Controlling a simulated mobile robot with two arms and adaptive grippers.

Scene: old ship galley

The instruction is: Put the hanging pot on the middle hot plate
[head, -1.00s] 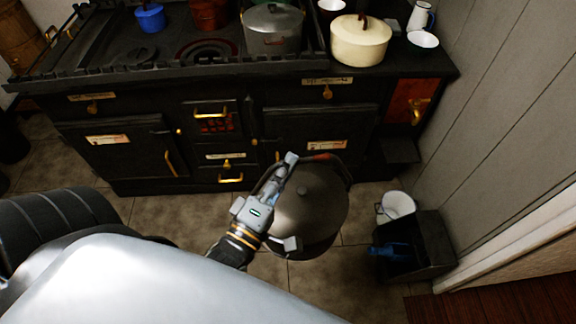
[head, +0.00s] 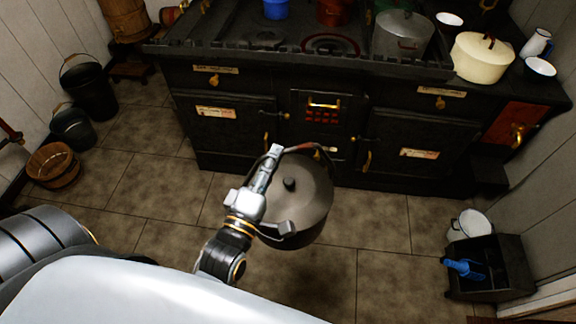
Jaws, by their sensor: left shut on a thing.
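My left gripper (head: 276,188) is shut on a dark grey lidded pot (head: 305,195) with a bail handle. The pot is held upright in the air in front of the stove, above the tiled floor. The black stove (head: 345,105) spans the back. Its middle hot plate (head: 331,45) is a dark disc with a reddish ring, and nothing stands on it. My right gripper is not in view.
On the stove stand a grey pot (head: 402,36), a blue pot (head: 276,9) and a copper-red pot (head: 333,12). A cream pot (head: 482,57) is at the right. Buckets (head: 88,92) stand at the left. A black box (head: 490,267) and white bucket (head: 470,226) are on the right floor. The floor between is clear.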

